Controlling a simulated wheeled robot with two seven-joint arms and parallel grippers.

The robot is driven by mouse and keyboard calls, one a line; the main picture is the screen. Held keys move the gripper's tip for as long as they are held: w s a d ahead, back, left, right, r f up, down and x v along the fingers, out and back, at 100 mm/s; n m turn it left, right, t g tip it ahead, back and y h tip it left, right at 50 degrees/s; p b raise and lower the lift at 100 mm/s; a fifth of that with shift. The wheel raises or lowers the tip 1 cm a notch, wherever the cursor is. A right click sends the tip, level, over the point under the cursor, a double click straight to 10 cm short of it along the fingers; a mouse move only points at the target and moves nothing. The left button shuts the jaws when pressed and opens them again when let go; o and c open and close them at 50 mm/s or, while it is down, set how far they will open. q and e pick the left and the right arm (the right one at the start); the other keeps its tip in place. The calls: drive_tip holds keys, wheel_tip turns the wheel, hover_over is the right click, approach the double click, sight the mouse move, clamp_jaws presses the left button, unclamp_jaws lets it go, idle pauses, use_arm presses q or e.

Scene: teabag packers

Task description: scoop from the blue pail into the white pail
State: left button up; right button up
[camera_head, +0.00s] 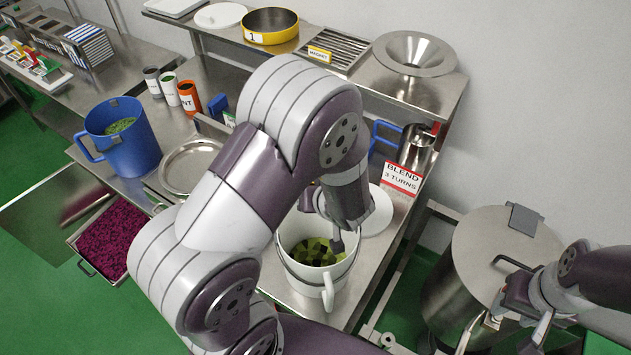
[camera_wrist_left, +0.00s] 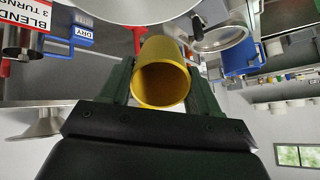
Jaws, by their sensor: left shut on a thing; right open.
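The blue pail (camera_head: 130,150) stands at the left of the steel table with green leaf-like material inside. The white pail (camera_head: 300,282) stands at the table's front and holds dark green and yellow-green material. My left arm reaches over the table, and its gripper (camera_head: 338,240) points down at the white pail's mouth. In the left wrist view the left gripper (camera_wrist_left: 162,88) is shut on a yellow tube (camera_wrist_left: 161,84), probably the scoop's handle. The scoop's bowl is hidden. My right gripper (camera_head: 535,325) is open and empty at the far right, beside the large steel drum.
The steel drum (camera_head: 470,275) stands right of the table. A steel pan (camera_head: 190,168) lies beside the blue pail. A "BLEND 3 TURNS" sign (camera_head: 402,178) stands behind the white pail. A shelf holds a yellow sieve (camera_head: 270,25) and a funnel (camera_head: 414,53). A tray (camera_head: 108,238) holds purple material.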

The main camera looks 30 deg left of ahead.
use_arm(q)
drive_tip(key=h+p, duration=0.1)
drive_tip(key=r+g+h+p, duration=0.1)
drive_tip(key=p, duration=0.1)
drive_tip(key=r+h+p, duration=0.1)
drive_tip(key=p, duration=0.1)
drive_tip(key=shift+w+a+r+n+g+h, duration=0.1)
drive_tip(key=shift+w+a+n+g+h, duration=0.2)
drive_tip(key=shift+h, duration=0.1)
drive_tip(key=shift+d+f+g+h, duration=0.1)
drive_tip(key=shift+f+g+h, duration=0.25)
drive_tip(key=shift+h, duration=0.25)
drive_tip(key=shift+s+r+h+b, duration=0.15)
drive_tip(key=shift+h+b, duration=0.15)
drive_tip(key=shift+h, duration=0.1)
drive_tip(key=shift+r+h, duration=0.1)
drive_tip(key=shift+h, duration=0.4)
drive_tip(key=shift+r+g, duration=0.15)
drive_tip(key=shift+g, duration=0.1)
drive_tip(key=shift+r+n+h+b, duration=0.25)
drive_tip(key=shift+n+h+b, duration=0.05)
drive_tip(key=shift+h, duration=0.6)
drive_tip(key=shift+r+g, duration=0.2)
drive_tip(key=shift+g, duration=0.1)
use_arm(e)
wheel_tip(320, 180, up, 6)
drive_tip(key=shift+f, duration=0.25)
drive_tip(key=shift+w, duration=0.1)
